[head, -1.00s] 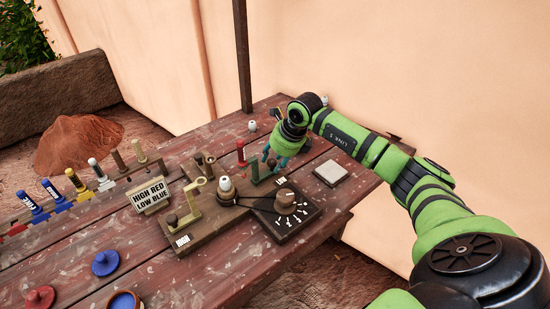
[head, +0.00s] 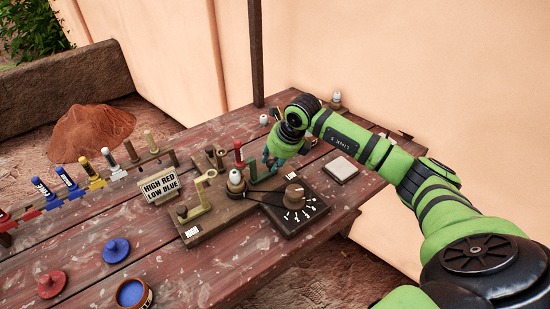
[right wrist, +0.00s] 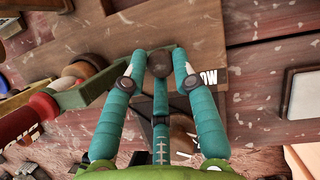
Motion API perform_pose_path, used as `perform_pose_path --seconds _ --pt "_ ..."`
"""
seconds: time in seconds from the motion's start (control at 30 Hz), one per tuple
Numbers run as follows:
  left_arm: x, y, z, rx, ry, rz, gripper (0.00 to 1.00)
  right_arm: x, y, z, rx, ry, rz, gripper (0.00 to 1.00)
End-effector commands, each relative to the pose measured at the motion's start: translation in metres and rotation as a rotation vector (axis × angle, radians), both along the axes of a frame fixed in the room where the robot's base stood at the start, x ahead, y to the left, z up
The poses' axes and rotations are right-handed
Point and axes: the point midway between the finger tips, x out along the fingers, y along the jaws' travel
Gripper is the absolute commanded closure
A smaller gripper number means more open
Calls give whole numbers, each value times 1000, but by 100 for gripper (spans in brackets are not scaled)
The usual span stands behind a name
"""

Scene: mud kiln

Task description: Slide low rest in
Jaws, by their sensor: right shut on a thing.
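The low rest is a green bracket (head: 264,173) with a red post (head: 239,155) at its inner end, close by a white-tipped piece (head: 236,182) on the wooden fixture. In the right wrist view the green bracket (right wrist: 84,97) lies at left, the red post (right wrist: 43,107) at its end. My right gripper (head: 269,160) is low over the fixture's back right, shut on a round brown knob (right wrist: 159,63). A partly hidden LOW label (right wrist: 208,77) is beside the knob. The fingers hide how knob and bracket join. My left gripper is out of view.
A sign (head: 160,187) reads HIGH RED LOW BLUE. A pale square pad (head: 341,169) lies right.

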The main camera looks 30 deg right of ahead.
Motion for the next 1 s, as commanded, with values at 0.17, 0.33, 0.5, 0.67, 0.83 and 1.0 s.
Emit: perform_pose_path --seconds 0.17,0.33,0.5,0.67,0.83,1.0 --pt "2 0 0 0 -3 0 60 -2 3 -3 6 8 6 50" --pt "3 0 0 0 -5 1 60 -1 2 -2 5 5 4 50" --pt "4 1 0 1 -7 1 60 -3 0 7 3 1 2 50" --pt "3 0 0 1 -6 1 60 -13 -4 33 1 0 4 50" --pt "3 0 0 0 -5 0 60 -27 -8 67 2 1 4 50" --pt "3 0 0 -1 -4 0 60 -38 -11 94 3 3 4 50"
